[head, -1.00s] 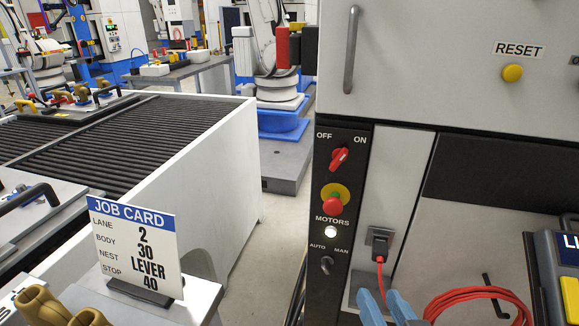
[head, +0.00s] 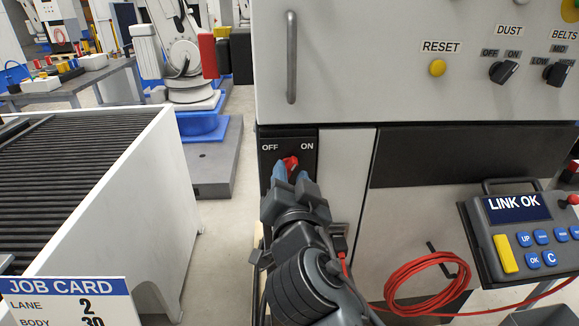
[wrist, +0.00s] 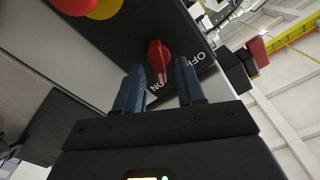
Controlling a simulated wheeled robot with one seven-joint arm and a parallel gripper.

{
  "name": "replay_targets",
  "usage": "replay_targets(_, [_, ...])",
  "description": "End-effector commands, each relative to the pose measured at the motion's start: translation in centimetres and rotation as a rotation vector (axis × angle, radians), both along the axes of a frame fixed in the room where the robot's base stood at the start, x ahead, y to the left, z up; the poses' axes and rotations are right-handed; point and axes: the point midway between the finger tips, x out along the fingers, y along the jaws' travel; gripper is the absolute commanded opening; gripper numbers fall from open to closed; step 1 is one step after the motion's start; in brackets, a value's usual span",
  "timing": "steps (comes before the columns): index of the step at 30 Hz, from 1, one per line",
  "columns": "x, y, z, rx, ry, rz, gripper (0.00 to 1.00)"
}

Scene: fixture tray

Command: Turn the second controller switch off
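The red rotary switch (head: 292,161) sits on a black panel (head: 268,135) between the printed words OFF on the left and ON on the right. Its handle appears to lean toward ON, though my gripper partly covers it. My gripper (head: 289,174) is in front of it with its blue fingers apart. In the wrist view the red switch (wrist: 157,58) shows between the two open fingertips of my gripper (wrist: 160,68), with a gap on each side; I cannot tell whether either touches. My arm hides the lower panel in the head view.
A red and yellow button (wrist: 104,9) is close by in the wrist view. A cabinet with a handle (head: 291,58), RESET button (head: 437,68), DUST knob (head: 503,72) and BELTS knob (head: 557,74) is above. A red cable (head: 425,268) and pendant (head: 520,235) are at right.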

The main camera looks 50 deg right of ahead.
Motion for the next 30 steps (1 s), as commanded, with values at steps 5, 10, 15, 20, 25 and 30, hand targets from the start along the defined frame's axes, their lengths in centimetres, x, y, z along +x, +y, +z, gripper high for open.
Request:
replay_targets(5, [0.94,-0.97,0.08,-0.001,-0.001,-0.001,0.39])
replay_targets(10, [1.08,-1.1,-0.02,0.0,0.0,0.001,0.39])
replay_targets(15, [1.06,-1.09,-0.02,0.0,0.0,0.001,0.34])
replay_targets(20, [1.05,-1.08,-0.01,0.0,0.0,0.001,0.19])
replay_targets(25, [1.05,-1.09,-0.02,0.0,0.0,0.0,0.02])
replay_targets(30, [1.04,-1.08,-0.02,0.0,0.0,0.0,0.0])
